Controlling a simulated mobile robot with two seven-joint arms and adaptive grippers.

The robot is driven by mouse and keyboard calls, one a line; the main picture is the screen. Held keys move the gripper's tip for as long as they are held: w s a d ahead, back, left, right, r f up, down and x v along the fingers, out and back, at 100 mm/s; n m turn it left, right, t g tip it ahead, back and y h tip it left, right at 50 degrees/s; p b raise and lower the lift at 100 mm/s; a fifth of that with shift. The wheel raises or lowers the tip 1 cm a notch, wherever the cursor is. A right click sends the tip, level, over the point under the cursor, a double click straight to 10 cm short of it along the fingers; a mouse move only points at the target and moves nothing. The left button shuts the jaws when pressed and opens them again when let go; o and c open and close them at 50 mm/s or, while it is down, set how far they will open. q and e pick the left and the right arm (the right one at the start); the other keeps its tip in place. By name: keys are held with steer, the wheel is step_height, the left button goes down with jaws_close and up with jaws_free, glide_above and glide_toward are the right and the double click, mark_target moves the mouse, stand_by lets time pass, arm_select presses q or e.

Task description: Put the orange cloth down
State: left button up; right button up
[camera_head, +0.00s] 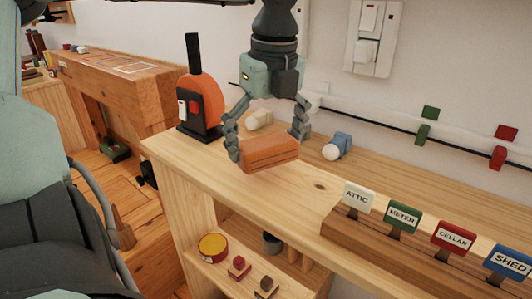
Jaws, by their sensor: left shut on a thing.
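The orange cloth (270,155) is a folded, block-like bundle over the left part of the wooden bench top (190,152). My left gripper (266,142) comes down from the top of the picture, its two fingers at either end of the cloth. It is shut on the cloth. I cannot tell whether the cloth's underside touches the bench or hangs just above it. My right gripper is not in view.
An orange-and-black device (203,103) stands behind left; a blue-and-white part (338,146) lies behind right. Label signs, including ATTIC (357,197) and SHED (509,263), line the right side. A shelf below holds a yellow-topped tin (212,246). Bare wood lies left and right of the cloth.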

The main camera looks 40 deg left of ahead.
arm_select(q)
step_height(320, 180, down, 2)
steer(key=shift+f, duration=0.3)
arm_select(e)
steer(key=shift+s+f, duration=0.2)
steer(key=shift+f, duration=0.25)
arm_select(q)
steer(key=shift+f, duration=0.1)
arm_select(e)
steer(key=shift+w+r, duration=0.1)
